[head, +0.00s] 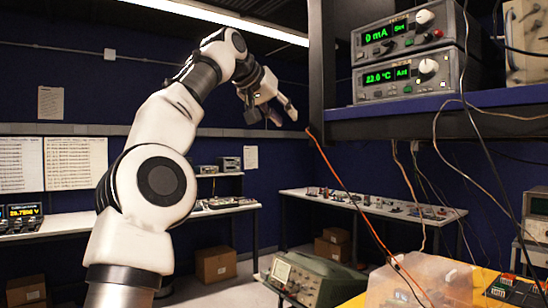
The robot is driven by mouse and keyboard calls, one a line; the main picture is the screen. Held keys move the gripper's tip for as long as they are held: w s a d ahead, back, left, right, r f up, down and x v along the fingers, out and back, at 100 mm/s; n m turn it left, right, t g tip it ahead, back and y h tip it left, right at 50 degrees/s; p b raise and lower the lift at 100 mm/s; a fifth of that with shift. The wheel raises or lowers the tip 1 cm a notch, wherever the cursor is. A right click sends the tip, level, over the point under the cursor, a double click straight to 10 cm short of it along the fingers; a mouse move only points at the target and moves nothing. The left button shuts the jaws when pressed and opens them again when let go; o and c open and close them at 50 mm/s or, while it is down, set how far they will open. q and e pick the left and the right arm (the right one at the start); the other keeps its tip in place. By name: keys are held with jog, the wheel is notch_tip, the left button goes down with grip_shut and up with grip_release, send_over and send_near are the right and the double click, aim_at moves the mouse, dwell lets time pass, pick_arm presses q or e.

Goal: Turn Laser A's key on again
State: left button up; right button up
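Two stacked controllers stand on a blue-edged shelf at the upper right. The upper controller (408,38) shows a green "0 mA" and "Set". The lower controller (402,77) shows about "22.0 °C" and "Act". Each has a white knob on the right of its front. A small red spot shows near the upper knob. No Laser A label is readable, and I cannot pick out a key. My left gripper (277,112) is raised left of the shelf, well apart from the controllers. It is seen from the side, so its opening is unclear. My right gripper is out of view.
A dark post (319,70) stands between my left gripper and the controllers. The shelf (430,110) has a blue front edge. Orange and black cables hang below it, near a clear cover (415,281). A green oscilloscope (305,277) sits lower down. Back benches hold small parts.

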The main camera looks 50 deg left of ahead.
pick_arm(q)
jog(key=w+a+f, duration=0.1)
jog(key=a+f, duration=0.2)
jog(key=f, duration=0.1)
jog(key=w+a+f+n+g, duration=0.1)
jog(key=w+a+f, duration=0.1)
jog(key=f, duration=0.3)
jog(key=shift+w+a+f, duration=0.2)
jog(key=shift+w+a, duration=0.1)
jog(key=shift+a, duration=0.3)
